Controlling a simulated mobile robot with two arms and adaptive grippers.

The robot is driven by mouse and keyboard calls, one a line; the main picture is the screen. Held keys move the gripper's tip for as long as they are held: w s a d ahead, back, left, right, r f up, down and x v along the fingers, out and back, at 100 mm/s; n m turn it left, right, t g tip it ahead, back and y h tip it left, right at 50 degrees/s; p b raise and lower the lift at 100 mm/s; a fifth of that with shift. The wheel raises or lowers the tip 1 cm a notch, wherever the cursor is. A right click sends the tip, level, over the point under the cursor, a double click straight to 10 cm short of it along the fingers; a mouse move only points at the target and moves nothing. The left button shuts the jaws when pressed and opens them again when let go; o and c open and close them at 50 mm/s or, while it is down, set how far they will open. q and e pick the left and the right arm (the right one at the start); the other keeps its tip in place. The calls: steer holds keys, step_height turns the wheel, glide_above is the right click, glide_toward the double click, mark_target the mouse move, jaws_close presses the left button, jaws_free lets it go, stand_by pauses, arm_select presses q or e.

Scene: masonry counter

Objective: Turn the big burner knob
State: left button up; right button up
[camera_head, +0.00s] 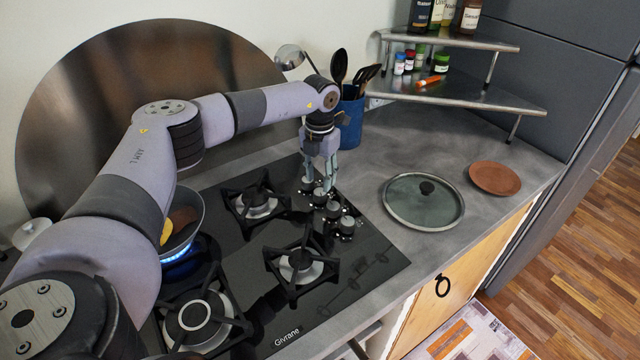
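A row of burner knobs (333,211) runs along the right part of the black glass stove (365,275). My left gripper (320,186) points down over the far end of this row. Its two fingers are apart, with the tips close to the farthest knobs. I cannot tell whether they touch a knob. The fingers partly hide the far knobs, and which knob is the big burner's is not clear. A pan (190,228) with food sits at the left over a blue flame (183,258). My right gripper is not in view.
A glass lid (410,210) and a brown plate (495,178) lie on the counter to the right. A blue utensil holder (351,125) stands just behind my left gripper. A metal corner shelf (480,95) holds jars and bottles. Black grates (302,272) rise from the stove.

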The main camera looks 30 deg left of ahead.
mark_target(320, 191)
arm_select(q)
step_height(320, 191, down, 4)
steer(key=shift+s+d+f+p, duration=0.1)
steer(key=shift+p, duration=0.25)
steer(key=shift+f, duration=0.15)
